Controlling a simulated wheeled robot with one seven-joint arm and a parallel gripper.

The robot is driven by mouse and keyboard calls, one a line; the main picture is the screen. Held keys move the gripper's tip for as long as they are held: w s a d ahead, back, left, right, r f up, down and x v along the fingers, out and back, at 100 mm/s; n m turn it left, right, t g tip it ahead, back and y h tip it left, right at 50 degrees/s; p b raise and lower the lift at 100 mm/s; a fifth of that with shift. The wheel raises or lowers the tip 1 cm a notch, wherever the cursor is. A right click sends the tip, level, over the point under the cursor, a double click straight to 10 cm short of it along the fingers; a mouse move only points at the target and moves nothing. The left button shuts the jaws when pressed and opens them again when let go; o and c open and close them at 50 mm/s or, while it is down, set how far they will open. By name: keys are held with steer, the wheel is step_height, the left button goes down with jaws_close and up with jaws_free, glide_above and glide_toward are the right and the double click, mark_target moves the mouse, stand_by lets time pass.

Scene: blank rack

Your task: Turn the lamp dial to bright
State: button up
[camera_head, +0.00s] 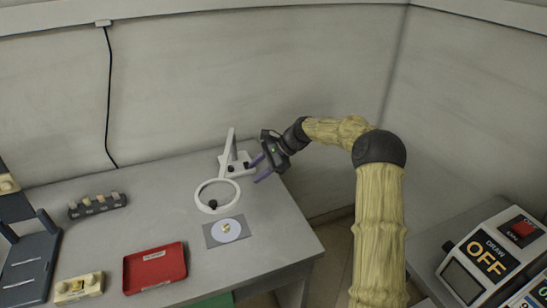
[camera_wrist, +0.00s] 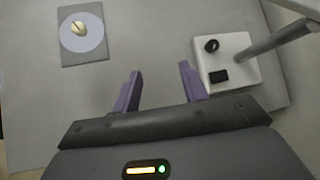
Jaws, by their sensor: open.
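The lamp is white, with a square base (camera_wrist: 222,66), a slanted post (camera_head: 231,140) and a ring-shaped head (camera_head: 197,199). In the wrist view a black round dial (camera_wrist: 211,45) and a black rectangular part (camera_wrist: 218,76) sit on the base. In the head view the base lies at the table's back right, partly behind my gripper (camera_head: 260,169). My gripper is open and empty, its purple fingers pointing left over the table beside the base. In the wrist view the fingers of my gripper (camera_wrist: 160,88) are apart, with the base just right of the right finger. I see no contact with the dial.
A grey plate with a pale disc and a gold piece (camera_head: 227,231) lies in front of the lamp ring. A red tray (camera_head: 155,268), a cream block (camera_head: 78,288) and a dark rack (camera_head: 97,205) stand farther left. An OFF console (camera_head: 487,257) is at right.

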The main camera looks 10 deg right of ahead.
steer(key=s+d+n+h, duration=0.2)
steer(key=s+n, duration=0.3)
steer(key=s, duration=0.6)
steer(key=s+d+r+n+t+h, duration=0.1)
steer(key=s+n+h, duration=0.3)
steer(key=s, duration=0.7)
steer(key=s+d+n+h, duration=0.3)
steer(key=s+d+n, duration=0.1)
steer(key=s, duration=0.8)
steer(key=shift+r+n+t, duration=0.25)
steer(key=shift+n+t, duration=0.05)
steer(key=shift+n, duration=0.6)
steer(key=shift+c, duration=0.7)
